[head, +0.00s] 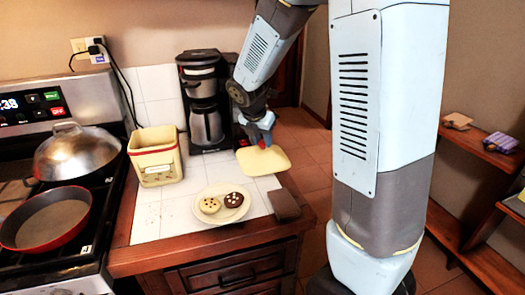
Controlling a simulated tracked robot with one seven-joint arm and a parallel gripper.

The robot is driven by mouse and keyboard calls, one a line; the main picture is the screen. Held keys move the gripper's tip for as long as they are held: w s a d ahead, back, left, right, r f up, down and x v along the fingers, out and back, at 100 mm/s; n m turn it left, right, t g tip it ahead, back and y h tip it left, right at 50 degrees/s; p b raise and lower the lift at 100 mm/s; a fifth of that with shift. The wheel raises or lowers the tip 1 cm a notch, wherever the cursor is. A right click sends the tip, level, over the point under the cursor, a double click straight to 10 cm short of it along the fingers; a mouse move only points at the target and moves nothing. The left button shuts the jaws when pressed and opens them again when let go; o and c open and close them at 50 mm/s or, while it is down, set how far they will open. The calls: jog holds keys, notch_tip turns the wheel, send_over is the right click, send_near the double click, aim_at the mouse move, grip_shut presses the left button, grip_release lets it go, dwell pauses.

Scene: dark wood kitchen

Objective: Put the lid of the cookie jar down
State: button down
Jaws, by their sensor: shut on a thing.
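I cannot tell whether the lid touches the counter. The fingertips are small and partly hidden by the knob.
A plate (217,220) with two cookies lies in front of the jar. A coffee maker (203,100) stands behind. A dark brown flat object (284,204) lies at the counter's right edge. The stove with a red pan (45,218) and a lidded wok (77,152) is at left.

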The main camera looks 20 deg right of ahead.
aim_at(263, 150)
jog(key=shift+w+d+f, duration=0.25)
jog(key=shift+w+f, duration=0.2)
jog(key=shift+f, duration=0.2)
jog(key=shift+w+d+f, duration=0.25)
jog(key=shift+w+f, duration=0.2)
jog(key=shift+f, duration=1.65)
jog(key=shift+f, duration=0.1)
jog(key=c, duration=0.8)
grip_release()
jog(key=shift+o, duration=0.2)
